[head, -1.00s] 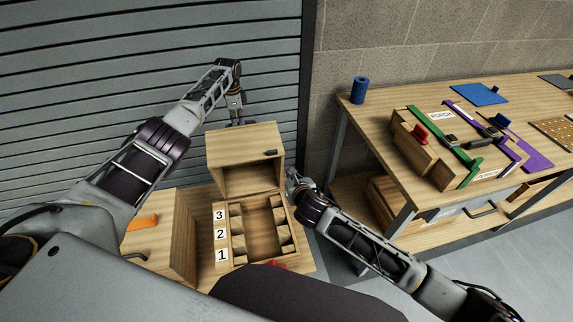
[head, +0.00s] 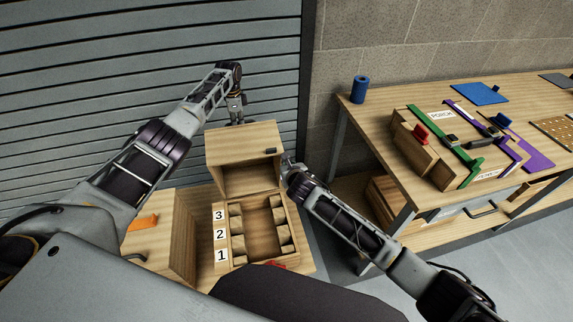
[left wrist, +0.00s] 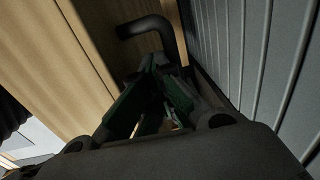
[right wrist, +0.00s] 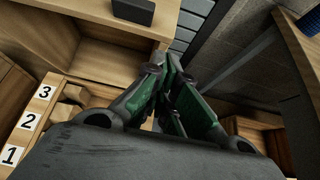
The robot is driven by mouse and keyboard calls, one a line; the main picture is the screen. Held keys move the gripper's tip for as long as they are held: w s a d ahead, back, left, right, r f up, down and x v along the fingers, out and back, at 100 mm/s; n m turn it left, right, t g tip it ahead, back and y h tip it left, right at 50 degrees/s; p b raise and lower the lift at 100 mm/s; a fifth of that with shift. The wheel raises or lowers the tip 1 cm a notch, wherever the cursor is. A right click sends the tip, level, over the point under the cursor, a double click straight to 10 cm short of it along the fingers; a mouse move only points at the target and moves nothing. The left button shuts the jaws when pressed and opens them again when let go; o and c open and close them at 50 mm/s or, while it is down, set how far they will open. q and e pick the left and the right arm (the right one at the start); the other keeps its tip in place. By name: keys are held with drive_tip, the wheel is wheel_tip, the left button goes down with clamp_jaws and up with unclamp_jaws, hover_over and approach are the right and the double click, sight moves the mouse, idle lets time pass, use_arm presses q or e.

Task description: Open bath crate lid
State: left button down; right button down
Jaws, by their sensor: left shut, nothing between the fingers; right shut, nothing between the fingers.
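The wooden bath crate (head: 290,212) stands low in front of me, with labels 1, 2 and 3 on its left side and wooden blocks inside. Its box-like lid (head: 237,139) is raised at the back, its hollow inside facing me. A small dark catch (head: 270,151) sits on the lid; it also shows in the right wrist view (right wrist: 133,11). My left gripper (head: 237,120) is shut and empty behind the lid; the left wrist view shows its fingers (left wrist: 160,62) close to a black bent bar (left wrist: 145,27). My right gripper (head: 287,162) is shut and empty beside the lid's right edge.
A wooden cabinet (head: 180,235) with an orange piece on top stands left of the crate. A workbench (head: 375,115) with panels, clamps and a blue roll (head: 360,90) is at the right. A grey shutter (head: 90,70) closes off the back.

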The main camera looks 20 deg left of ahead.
use_arm(q)
drive_tip(key=shift+a+r, duration=0.3)
use_arm(e)
drive_tip(key=shift+w+r, duration=0.1)
drive_tip(key=shift+w, duration=0.05)
drive_tip(key=shift+w+a, duration=0.1)
drive_tip(key=shift+a, duration=0.05)
use_arm(q)
drive_tip(key=shift+s, duration=0.1)
use_arm(e)
drive_tip(key=shift+w+a+r, duration=0.3)
drive_tip(key=shift+w+a, duration=0.1)
drive_tip(key=shift+w, duration=0.35)
use_arm(q)
drive_tip(key=shift+f, duration=0.1)
drive_tip(key=c, duration=2.1)
unclamp_jaws()
drive_tip(key=o, duration=0.5)
drive_tip(key=shift+c, duration=0.2)
drive_tip(key=shift+o, duration=0.8)
use_arm(e)
drive_tip(key=shift+a, duration=0.1)
